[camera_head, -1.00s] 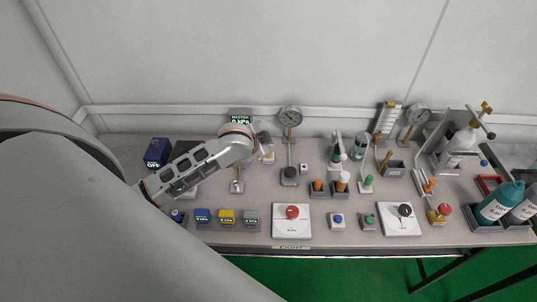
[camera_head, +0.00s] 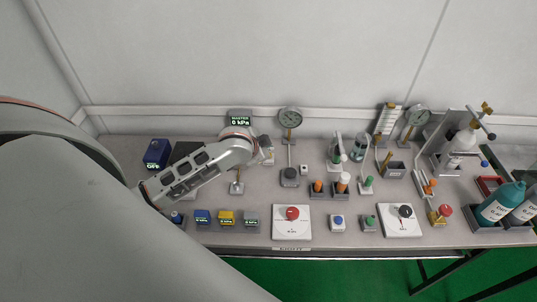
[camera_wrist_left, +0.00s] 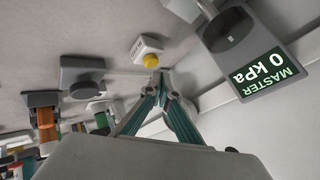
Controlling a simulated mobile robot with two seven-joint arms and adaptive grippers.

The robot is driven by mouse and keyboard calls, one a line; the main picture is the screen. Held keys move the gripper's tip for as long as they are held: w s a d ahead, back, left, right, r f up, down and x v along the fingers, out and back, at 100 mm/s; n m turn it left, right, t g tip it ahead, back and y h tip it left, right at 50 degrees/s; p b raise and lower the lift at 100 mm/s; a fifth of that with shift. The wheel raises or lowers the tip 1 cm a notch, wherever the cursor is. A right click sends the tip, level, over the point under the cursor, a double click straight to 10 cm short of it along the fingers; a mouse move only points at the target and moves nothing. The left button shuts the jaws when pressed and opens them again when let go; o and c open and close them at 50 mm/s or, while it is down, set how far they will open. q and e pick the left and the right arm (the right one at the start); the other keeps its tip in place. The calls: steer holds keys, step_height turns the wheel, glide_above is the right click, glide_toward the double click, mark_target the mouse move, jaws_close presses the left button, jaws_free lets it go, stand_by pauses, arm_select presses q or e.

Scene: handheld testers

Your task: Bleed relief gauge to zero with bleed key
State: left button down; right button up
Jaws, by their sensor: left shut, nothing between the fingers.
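My left gripper (camera_head: 267,151) is over the back of the bench, left of a round dial gauge (camera_head: 290,117) on a brass-footed post. In the left wrist view its teal-lined fingers (camera_wrist_left: 160,80) are shut and empty. Just beyond the tips is a white block with a yellow button (camera_wrist_left: 147,50), apart from them as far as I can tell. The MASTER display (camera_head: 240,119) reads 0 kPa; it also shows in the left wrist view (camera_wrist_left: 256,68). A second dial gauge (camera_head: 418,116) stands further right. The dial needles are too small to read. I cannot identify the bleed key or which gauge is the relief gauge.
Blue, yellow and grey handheld testers (camera_head: 227,217) stand in a row at the front left. A white panel with a red knob (camera_head: 292,222) and one with a black knob (camera_head: 400,219) lie near the front edge. Bottles (camera_head: 497,205) stand at the right.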

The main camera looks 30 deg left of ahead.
arm_select(q)
steer(key=shift+f, duration=0.1)
stand_by(0.6)
steer(key=shift+f+p, duration=0.3)
steer(key=shift+p, duration=0.1)
steer(key=shift+f, duration=0.55)
stand_by(1.3)
steer(key=shift+r, duration=0.15)
stand_by(0.5)
steer(key=shift+r, duration=0.8)
steer(key=shift+r, duration=2.5)
